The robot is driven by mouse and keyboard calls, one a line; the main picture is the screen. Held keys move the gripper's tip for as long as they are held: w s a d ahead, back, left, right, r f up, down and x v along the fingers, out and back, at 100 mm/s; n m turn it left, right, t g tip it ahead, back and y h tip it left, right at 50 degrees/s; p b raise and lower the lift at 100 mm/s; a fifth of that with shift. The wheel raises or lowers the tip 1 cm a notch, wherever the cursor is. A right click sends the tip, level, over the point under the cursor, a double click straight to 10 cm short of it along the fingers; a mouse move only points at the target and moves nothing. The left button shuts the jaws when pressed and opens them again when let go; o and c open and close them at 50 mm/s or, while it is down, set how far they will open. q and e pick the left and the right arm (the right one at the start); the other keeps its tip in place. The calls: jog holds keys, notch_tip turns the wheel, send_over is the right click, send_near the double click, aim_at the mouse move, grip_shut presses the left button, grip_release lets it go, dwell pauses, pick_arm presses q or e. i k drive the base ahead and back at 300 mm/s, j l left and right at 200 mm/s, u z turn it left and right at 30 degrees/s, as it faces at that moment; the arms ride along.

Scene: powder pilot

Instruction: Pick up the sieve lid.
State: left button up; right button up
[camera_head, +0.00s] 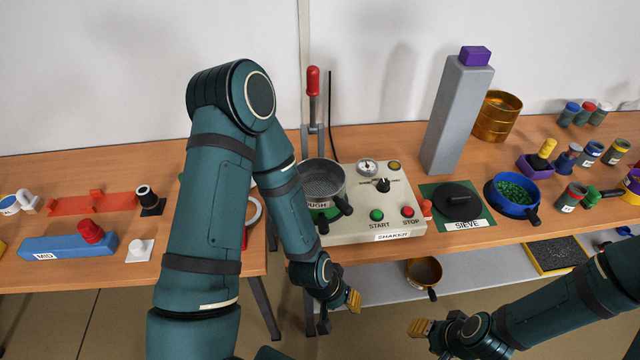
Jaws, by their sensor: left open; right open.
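A round black lid-like piece (458,198) with a dark handle lies on a green mat (431,190) behind a white SIEVE label (465,225), right of the shaker. I cannot tell whether anything is under it. My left gripper (352,300) is open and empty, low in front of the table edge, left of and nearer than the black piece. My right gripper (422,328) is open and empty, below and in front of the table edge. Both are seen small and partly side-on.
The shaker panel (385,225) carries a grey sieve pan (322,180). A tall grey column (453,115) stands behind the black piece. A blue bowl of green granules (513,193) is close on its right. A brass pan (424,272) is on the lower shelf.

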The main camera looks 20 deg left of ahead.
aim_at(459, 203)
jog(key=l+u, duration=0.15)
jog(key=u, duration=0.35)
jog(key=i+l+u, duration=0.1)
jog(key=l+u, duration=0.15)
jog(key=u, duration=0.2)
jog(key=l+u, duration=0.15)
jog(key=u, duration=0.35)
jog(key=k+l+u, duration=0.2)
jog(key=l+u, duration=0.15)
jog(key=l, duration=0.3)
jog(key=k+l+u, duration=0.2)
jog(key=l+u, duration=0.1)
jog(key=l, duration=0.9)
jog(key=i+l, duration=0.1)
jog(key=l, duration=0.2)
